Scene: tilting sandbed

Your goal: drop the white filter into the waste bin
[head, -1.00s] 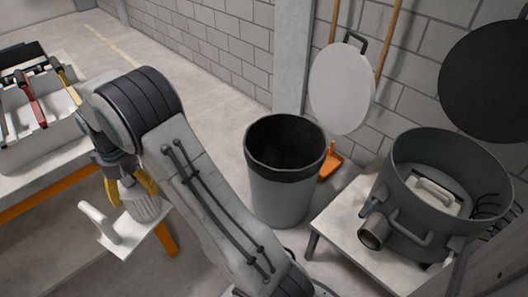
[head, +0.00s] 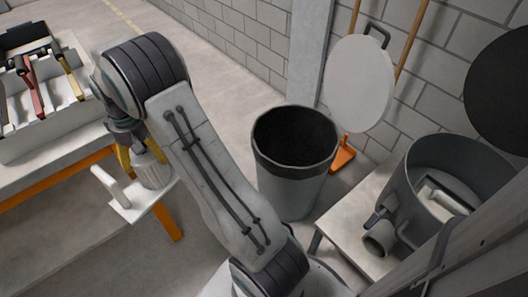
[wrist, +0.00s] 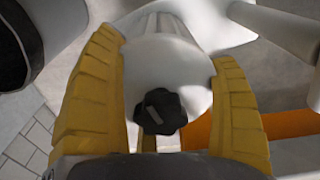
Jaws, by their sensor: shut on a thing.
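The white filter (head: 154,173) is a pleated cylinder in the head view at left, with a flat white plate and an upright handle at its lower end. In the wrist view its white round end (wrist: 165,75) with a black knob sits between my yellow fingers. My gripper (head: 139,160) is shut on it and holds it in front of the workbench's orange leg. My own arm partly hides it. The waste bin (head: 288,192) is grey with a dark liner folded over its rim. It stands on the floor to the right, beyond my arm, apart from the filter.
A workbench (head: 60,160) with a white tool tray (head: 55,130) is at the left. A low table (head: 345,225) carrying a grey drum (head: 410,190) stands right of the bin. An orange dustpan (head: 342,155) and a white disc (head: 358,85) are behind the bin.

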